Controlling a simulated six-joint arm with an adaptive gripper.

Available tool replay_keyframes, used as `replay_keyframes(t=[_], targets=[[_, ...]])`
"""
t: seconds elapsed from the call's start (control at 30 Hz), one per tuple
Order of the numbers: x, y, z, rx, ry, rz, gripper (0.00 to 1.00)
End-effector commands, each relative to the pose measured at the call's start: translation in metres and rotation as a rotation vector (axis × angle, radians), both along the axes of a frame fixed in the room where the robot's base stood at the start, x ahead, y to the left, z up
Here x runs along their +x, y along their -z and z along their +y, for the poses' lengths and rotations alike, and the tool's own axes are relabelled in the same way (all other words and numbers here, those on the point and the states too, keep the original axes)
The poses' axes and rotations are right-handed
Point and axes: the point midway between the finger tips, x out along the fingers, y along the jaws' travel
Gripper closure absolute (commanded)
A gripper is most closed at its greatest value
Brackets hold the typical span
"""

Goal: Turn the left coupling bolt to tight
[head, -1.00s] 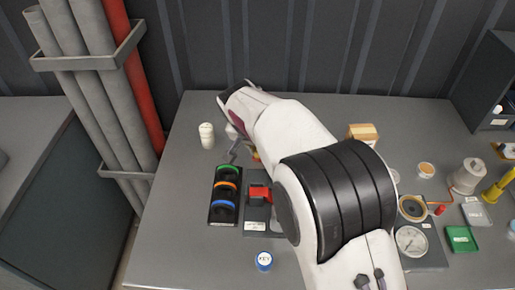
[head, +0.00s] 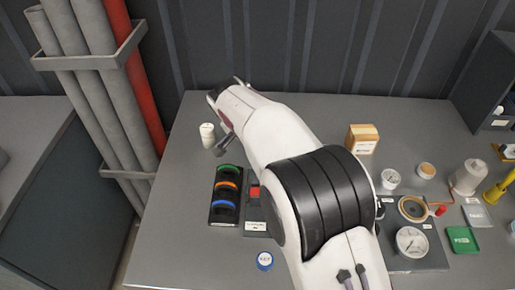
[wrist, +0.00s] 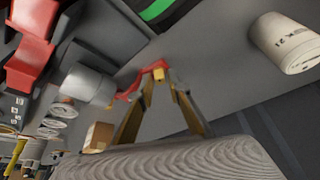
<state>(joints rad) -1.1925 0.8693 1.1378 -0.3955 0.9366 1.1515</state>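A red block (head: 255,191) of the coupling stands on a dark plate with a white label, partly hidden by my arm in the head view. In the wrist view the red coupling part (wrist: 28,45) is at upper left, with a grey cylinder (wrist: 88,85) beside it. I cannot make out the left coupling bolt as a separate part. My gripper (wrist: 160,78) shows its two fingers converging toward the picture's middle, with red at the tips. I cannot tell whether anything is between them. In the head view a gripper finger (head: 225,145) shows beside the white cylinder.
A white cylinder (head: 207,135) stands at the back left; it is close in the wrist view (wrist: 287,43). A black rack (head: 225,198) with green, orange and blue rings stands in front. A cardboard box (head: 362,138) and a gauge (head: 411,242) are on the right. The front left table is clear.

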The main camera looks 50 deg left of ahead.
Motion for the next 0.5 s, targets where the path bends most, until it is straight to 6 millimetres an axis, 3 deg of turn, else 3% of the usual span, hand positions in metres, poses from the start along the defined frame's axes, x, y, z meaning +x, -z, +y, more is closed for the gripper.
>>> replay_keyframes(t=[0.5], targets=[[0.0002,-0.0005,0.0,0.001,-0.006,0.0,0.83]])
